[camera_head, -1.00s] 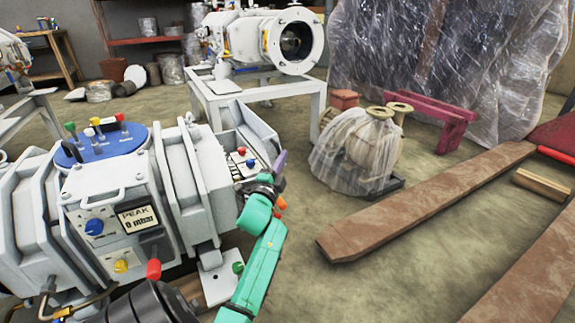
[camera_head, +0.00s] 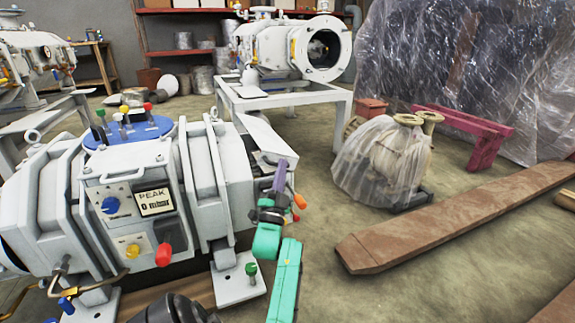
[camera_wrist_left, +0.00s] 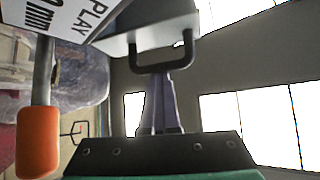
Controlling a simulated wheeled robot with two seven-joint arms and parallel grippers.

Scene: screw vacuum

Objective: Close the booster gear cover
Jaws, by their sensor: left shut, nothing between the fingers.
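The white booster (camera_head: 215,180) stands at the left in the head view. At its right end is a pale, box-like gear housing with a panel (camera_head: 265,137) on top, which seems to be the cover. My arm partly hides it, and I cannot tell how far the cover is open. My left gripper (camera_head: 280,172), with purple fingers pointing up, is at the right side of this housing. In the left wrist view its shut, empty fingers (camera_wrist_left: 162,80) point at a dark handle (camera_wrist_left: 165,66) on a grey panel (camera_wrist_left: 160,22). I cannot tell whether they touch. My right gripper is not in view.
A wrapped part (camera_head: 380,165) stands on the floor to the right, with a long brown beam (camera_head: 450,225) in front. A white frame (camera_head: 290,97) carries another machine behind. In the left wrist view an orange-ended rod (camera_wrist_left: 38,140) stands close to the fingers.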

